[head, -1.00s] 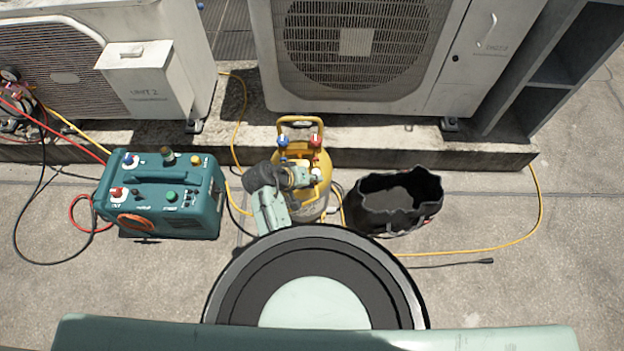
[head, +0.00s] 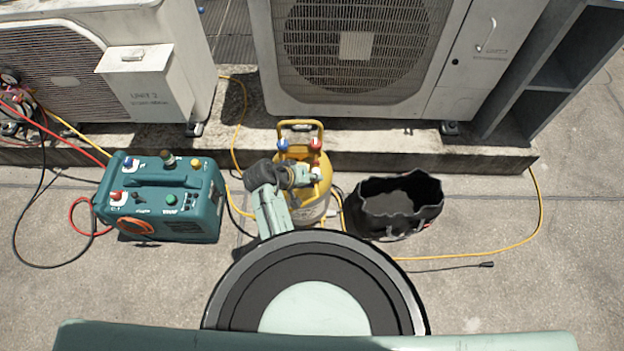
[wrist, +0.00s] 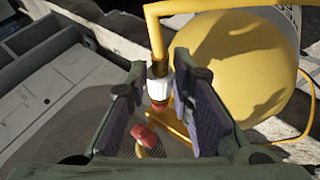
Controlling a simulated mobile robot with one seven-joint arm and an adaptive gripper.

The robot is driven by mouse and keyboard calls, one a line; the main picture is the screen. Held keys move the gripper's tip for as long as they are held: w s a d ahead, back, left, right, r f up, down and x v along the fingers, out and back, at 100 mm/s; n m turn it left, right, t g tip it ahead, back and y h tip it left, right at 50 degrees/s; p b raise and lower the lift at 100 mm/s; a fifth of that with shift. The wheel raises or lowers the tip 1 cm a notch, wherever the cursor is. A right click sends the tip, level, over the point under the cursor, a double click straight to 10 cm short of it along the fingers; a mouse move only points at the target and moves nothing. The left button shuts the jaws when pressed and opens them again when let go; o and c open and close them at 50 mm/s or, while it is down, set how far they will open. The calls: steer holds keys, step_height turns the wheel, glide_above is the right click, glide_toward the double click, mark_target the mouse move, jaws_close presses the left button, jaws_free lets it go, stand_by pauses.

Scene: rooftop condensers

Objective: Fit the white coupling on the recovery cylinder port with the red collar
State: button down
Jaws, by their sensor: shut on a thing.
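The yellow recovery cylinder (head: 325,166) stands in the middle of the head view, with a blue valve knob (head: 283,145) and a red one (head: 315,144) on top. It also fills the upper right of the wrist view (wrist: 240,60). My gripper (head: 314,179) is at the cylinder's upper front. In the wrist view my gripper (wrist: 160,88) is shut on the white coupling (wrist: 158,86), which stands below a brass piece and a yellow tube. Red shows right under the coupling (wrist: 159,104); whether it is seated on the collar I cannot tell. A red knob (wrist: 144,136) is nearer.
A black open bag (head: 392,232) stands right of the cylinder, a teal recovery machine (head: 160,200) left. Condenser units (head: 360,60) stand on a concrete ledge (head: 400,157) behind. A yellow hose (head: 500,245) and dark and red hoses lie on the ground.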

steer(key=shift+w, duration=0.6)
stand_by(1.0)
steer(key=c, duration=1.3)
jaws_free()
steer(key=shift+c, duration=0.2)
steer(key=s+p, duration=0.3)
steer(key=s, duration=0.4)
steer(key=shift+s+p, duration=0.3)
steer(key=shift+p, duration=0.1)
steer(key=shift+d, duration=0.1)
